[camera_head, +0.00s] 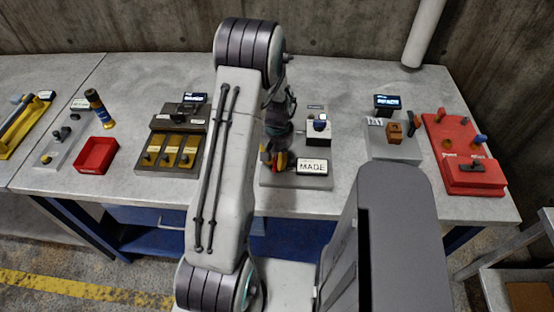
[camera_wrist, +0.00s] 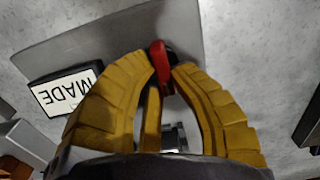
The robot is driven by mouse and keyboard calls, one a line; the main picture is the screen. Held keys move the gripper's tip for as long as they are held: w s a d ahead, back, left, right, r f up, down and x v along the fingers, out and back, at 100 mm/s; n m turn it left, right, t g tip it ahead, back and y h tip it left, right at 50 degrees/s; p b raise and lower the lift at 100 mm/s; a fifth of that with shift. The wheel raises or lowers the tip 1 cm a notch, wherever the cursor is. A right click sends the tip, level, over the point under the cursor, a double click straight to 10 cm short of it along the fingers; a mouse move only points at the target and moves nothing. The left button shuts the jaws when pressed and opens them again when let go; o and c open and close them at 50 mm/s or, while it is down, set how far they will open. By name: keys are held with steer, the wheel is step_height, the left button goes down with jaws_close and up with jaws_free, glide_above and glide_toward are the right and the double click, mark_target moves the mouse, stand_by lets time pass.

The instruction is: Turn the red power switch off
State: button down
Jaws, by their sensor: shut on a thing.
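The red power switch (camera_wrist: 158,55) shows at the top middle of the wrist view, a red lever with a dark part beside it. My gripper (camera_wrist: 163,67), with yellow ribbed fingers, is closed with its fingertips on either side of the lever. In the head view my gripper (camera_head: 276,162) is low over the middle grey panel (camera_head: 285,181), mostly behind my arm. A bit of red shows there at the fingertips. Whether the switch is on or off cannot be told. The label reading MADE (camera_wrist: 63,91) lies beside the switch and also shows in the head view (camera_head: 312,167).
A brown panel with yellow switches (camera_head: 176,130) and a red tray (camera_head: 97,155) are to the left. A grey panel (camera_head: 392,149) and a red panel (camera_head: 470,184) are to the right.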

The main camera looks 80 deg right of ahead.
steer(key=shift+f+m+b, duration=0.1)
steer(key=shift+m+b, duration=0.2)
steer(key=m+b, duration=0.2)
steer(key=m, duration=0.1)
steer(key=shift+s+a+f, duration=0.1)
steer(key=m+b, duration=0.3)
steer(key=m, duration=0.2)
steer(key=shift+s+a+m, duration=0.1)
steer(key=shift+a+m, duration=0.05)
steer(key=shift+m, duration=0.15)
steer(key=m+b, duration=0.2)
steer(key=m, duration=0.2)
steer(key=shift+a, duration=0.2)
steer(key=m+b, duration=0.1)
steer(key=m, duration=0.3)
steer(key=shift+a, duration=0.15)
steer(key=shift+m, duration=0.5)
steer(key=c, duration=1.1)
jaws_free()
steer(key=shift+r, duration=0.2)
steer(key=shift+r, duration=0.1)
